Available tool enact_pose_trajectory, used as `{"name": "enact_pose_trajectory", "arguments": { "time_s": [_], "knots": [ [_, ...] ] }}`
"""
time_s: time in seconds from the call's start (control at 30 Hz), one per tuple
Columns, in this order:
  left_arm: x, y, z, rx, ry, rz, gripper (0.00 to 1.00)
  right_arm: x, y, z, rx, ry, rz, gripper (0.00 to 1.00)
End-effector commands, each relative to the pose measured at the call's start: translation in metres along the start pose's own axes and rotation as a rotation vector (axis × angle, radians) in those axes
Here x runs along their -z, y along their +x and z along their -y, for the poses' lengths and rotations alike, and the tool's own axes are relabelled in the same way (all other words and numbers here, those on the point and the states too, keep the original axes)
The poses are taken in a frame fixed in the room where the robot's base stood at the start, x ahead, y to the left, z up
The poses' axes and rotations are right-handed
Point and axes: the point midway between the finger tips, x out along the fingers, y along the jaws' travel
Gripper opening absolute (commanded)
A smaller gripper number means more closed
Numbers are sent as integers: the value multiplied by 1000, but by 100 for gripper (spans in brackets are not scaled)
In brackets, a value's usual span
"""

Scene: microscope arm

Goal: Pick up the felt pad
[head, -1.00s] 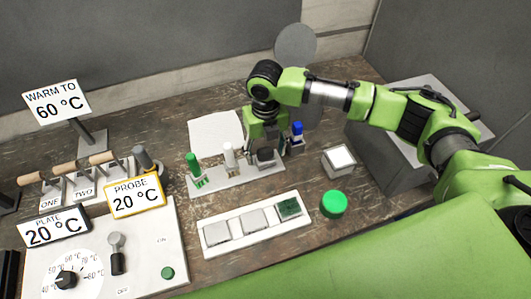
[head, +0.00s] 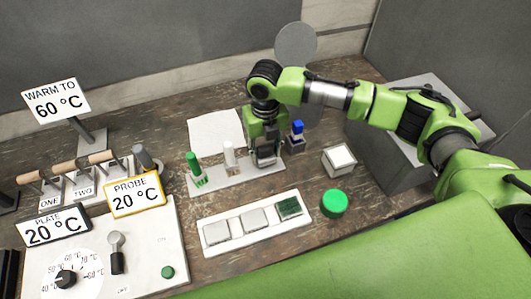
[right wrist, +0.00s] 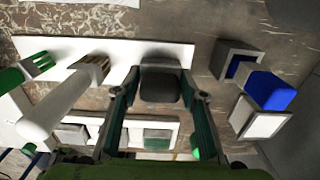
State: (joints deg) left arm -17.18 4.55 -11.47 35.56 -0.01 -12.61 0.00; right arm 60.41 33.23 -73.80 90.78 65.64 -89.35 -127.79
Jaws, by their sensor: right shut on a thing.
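A dark grey rounded block with a lighter grey part, which looks like the felt pad (right wrist: 160,88), is between the fingers of my right gripper in the right wrist view. My right gripper (head: 265,158) points down at the right end of a light grey rack (head: 215,182), and its two fingers (right wrist: 160,100) are shut on the block's sides. In the head view the fingers mostly hide the block. I cannot tell whether it still touches the rack. My left gripper is not in view.
A green-handled tool (head: 194,166) and a white one (head: 229,157) stand left of my gripper. A blue-topped item (head: 297,129) stands close on its right. A white tray with square pads (head: 237,240), a green button (head: 334,203) and a white-topped box (head: 339,158) are nearer.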

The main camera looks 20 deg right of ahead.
Motion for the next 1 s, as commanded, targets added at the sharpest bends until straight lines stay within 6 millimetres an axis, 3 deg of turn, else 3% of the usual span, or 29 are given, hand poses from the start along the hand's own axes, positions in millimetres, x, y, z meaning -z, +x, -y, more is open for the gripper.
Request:
{"name": "enact_pose_trajectory", "arguments": {
  "time_s": [0.17,0.47,0.7,1.0],
  "knots": [
    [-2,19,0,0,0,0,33,-2,-21,0,-2,-2,6,16],
    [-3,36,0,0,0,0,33,52,-84,-19,-1,-8,8,16],
    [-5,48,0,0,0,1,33,103,-107,-36,-1,-7,5,16],
    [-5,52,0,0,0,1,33,131,-121,-45,1,-2,2,16]
  ]
}}
